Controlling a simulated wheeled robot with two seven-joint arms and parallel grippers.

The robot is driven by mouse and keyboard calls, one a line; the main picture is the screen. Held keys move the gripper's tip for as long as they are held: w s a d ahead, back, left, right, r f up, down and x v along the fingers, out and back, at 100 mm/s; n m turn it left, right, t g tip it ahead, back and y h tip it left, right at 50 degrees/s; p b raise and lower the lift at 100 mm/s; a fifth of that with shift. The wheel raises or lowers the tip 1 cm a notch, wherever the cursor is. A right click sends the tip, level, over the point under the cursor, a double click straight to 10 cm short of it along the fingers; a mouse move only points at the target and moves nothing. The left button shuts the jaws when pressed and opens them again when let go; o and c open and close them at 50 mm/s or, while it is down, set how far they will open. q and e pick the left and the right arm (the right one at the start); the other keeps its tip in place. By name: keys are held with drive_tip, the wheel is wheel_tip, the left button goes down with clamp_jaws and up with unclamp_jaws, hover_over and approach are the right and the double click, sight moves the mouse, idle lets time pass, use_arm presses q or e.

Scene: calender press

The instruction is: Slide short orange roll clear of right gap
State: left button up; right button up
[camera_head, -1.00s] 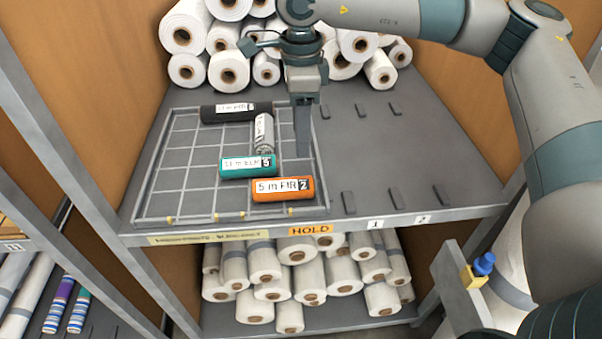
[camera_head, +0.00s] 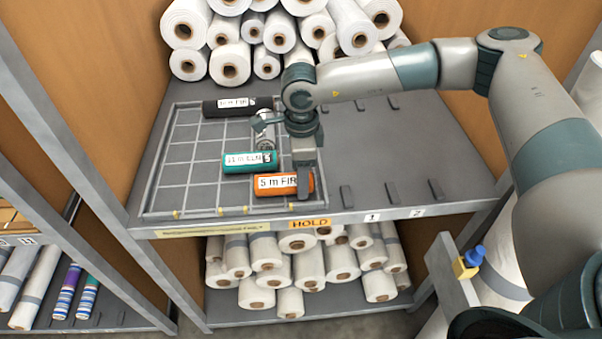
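The short orange roll (camera_head: 275,193), labelled "5 m FIR", lies crosswise at the front right of a gridded frame (camera_head: 160,192) on the shelf. My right gripper (camera_head: 303,194) reaches down over the roll's right end and hides the end of its label. I cannot tell whether its fingers touch the roll or how far apart they are. A teal roll (camera_head: 235,163) lies just behind the orange one. A grey roll (camera_head: 265,130) points front to back behind the teal one, partly covered by my wrist. A black roll (camera_head: 230,107) lies crosswise at the back. My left gripper is not in view.
Low dark stops (camera_head: 347,196) stand in rows on the clear shelf right of the frame. The front edge carries a HOLD label (camera_head: 309,223) and tags 1 and 2. White rolls (camera_head: 230,63) are stacked at the back, more (camera_head: 300,262) below. A wooden wall (camera_head: 90,100) closes the left side.

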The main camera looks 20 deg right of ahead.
sight(256, 179)
drive_tip(key=shift+f, duration=0.35)
drive_tip(key=c, duration=0.8)
drive_tip(key=shift+w+a+r, duration=0.1)
drive_tip(key=shift+w+a, duration=0.35)
drive_tip(key=shift+a, duration=1.15)
drive_tip(key=shift+w+a+f, duration=0.1)
drive_tip(key=shift+w+a, duration=0.4)
drive_tip(key=shift+a, duration=1.15)
drive_tip(key=shift+w+a+r, duration=0.1)
drive_tip(key=shift+w+a, duration=0.35)
drive_tip(key=shift+a, duration=1.15)
drive_tip(key=shift+c, duration=0.2)
drive_tip(key=shift+a, duration=0.15)
drive_tip(key=shift+w+a, duration=0.25)
drive_tip(key=shift+a, duration=0.65)
drive_tip(key=shift+w+a, duration=0.3)
drive_tip(key=shift+a, duration=0.65)
drive_tip(key=shift+w+a, duration=0.25)
drive_tip(key=shift+a, duration=0.65)
drive_tip(key=o, duration=1.1)
drive_tip(key=shift+o, duration=0.2)
